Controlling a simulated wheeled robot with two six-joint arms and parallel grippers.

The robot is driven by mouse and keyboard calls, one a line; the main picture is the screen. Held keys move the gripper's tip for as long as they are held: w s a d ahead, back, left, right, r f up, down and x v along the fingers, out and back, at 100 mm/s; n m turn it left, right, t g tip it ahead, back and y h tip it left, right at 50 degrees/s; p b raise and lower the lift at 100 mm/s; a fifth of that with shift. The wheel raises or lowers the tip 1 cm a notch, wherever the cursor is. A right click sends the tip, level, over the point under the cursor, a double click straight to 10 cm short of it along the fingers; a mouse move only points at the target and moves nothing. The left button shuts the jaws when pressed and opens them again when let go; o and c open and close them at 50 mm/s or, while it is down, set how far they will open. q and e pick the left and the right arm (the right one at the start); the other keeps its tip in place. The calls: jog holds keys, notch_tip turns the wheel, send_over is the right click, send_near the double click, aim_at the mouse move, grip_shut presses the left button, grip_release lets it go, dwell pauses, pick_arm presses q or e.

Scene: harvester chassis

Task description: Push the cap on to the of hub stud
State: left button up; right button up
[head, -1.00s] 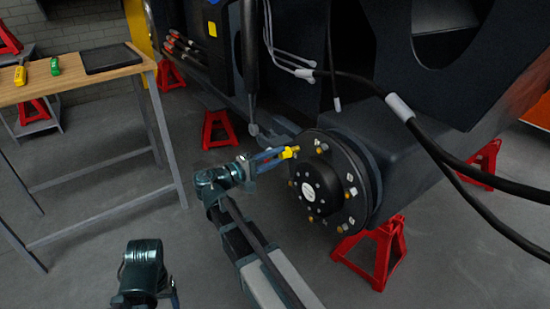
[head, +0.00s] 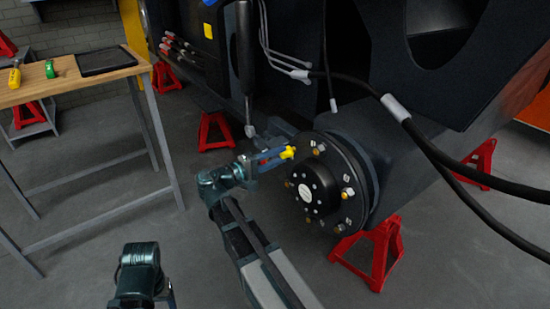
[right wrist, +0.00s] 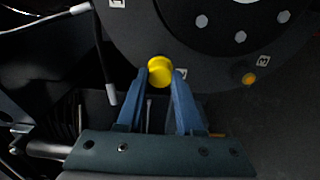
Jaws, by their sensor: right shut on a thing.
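The wheel hub (head: 337,209) is a dark round flange with a black centre cap. Several gold studs, such as one stud (head: 347,194), and small white labels sit around its face. My right gripper (head: 282,155) is shut on a yellow cap (head: 288,153) at the hub's upper left edge. In the right wrist view the cap (right wrist: 160,71) sits between the two blue fingertips, over the flange's rim. It hides whatever is behind it; I cannot tell whether it touches a stud. Another stud (right wrist: 249,78) shows to its right. My left arm is at the bottom left; its gripper is barely visible.
Black hoses (head: 440,155) hang across the right of the hub. Red stands (head: 371,253) are beneath the chassis. A wooden-topped bench (head: 60,85) at the left holds a black tray, a yellow item and a green item.

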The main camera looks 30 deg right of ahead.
jog(key=shift+d, duration=0.3)
jog(key=shift+d, duration=0.35)
jog(key=shift+d, duration=0.25)
jog(key=o, duration=1.1)
jog(key=shift+c, duration=0.2)
jog(key=shift+a, duration=0.1)
jog(key=shift+s+a, duration=0.15)
jog(key=shift+a, duration=2.3)
